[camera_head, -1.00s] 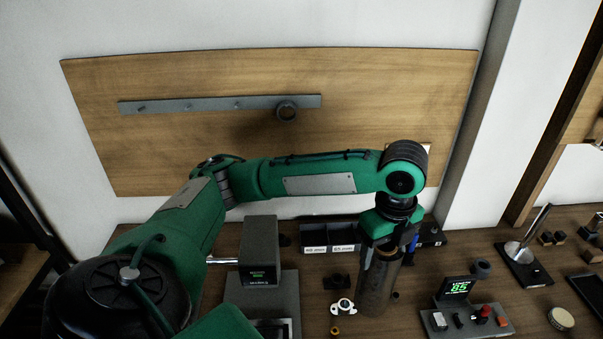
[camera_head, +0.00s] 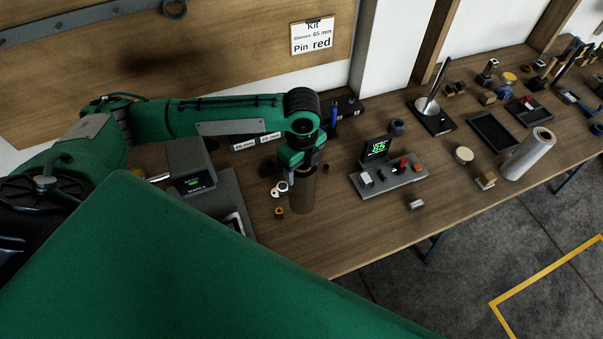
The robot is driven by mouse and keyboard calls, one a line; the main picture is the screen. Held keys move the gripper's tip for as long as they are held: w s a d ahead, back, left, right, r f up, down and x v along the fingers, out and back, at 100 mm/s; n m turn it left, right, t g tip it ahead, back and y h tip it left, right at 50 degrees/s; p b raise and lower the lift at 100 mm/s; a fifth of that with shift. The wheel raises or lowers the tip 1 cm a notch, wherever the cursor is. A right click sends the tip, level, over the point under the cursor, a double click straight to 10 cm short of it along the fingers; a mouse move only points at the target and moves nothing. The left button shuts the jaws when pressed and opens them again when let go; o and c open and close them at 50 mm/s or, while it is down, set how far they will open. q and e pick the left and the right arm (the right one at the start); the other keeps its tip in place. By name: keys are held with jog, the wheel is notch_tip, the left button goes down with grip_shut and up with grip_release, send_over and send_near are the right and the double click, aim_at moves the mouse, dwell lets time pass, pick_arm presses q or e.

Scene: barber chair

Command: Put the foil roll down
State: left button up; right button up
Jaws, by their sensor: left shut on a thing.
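The foil roll (camera_head: 303,192) looks like a brownish, shiny upright cylinder at the middle of the workbench in the head view. My left gripper (camera_head: 303,165) comes down from above and is shut on its top end. The roll's lower end is at or just above the bench top; I cannot tell whether it touches. My right gripper is not in view.
Near the held roll are a white-and-black small part (camera_head: 281,188), a brass ring (camera_head: 279,211), and a control box (camera_head: 388,178) with a green display. A grey device (camera_head: 190,168) stands left. The bench (camera_head: 345,235) is bare in front.

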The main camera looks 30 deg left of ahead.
aim_at(302, 194)
pick_arm(q)
jog(key=shift+f+p, duration=0.55)
jog(key=shift+f, duration=2.05)
jog(key=o, duration=1.8)
jog(key=shift+o, duration=0.2)
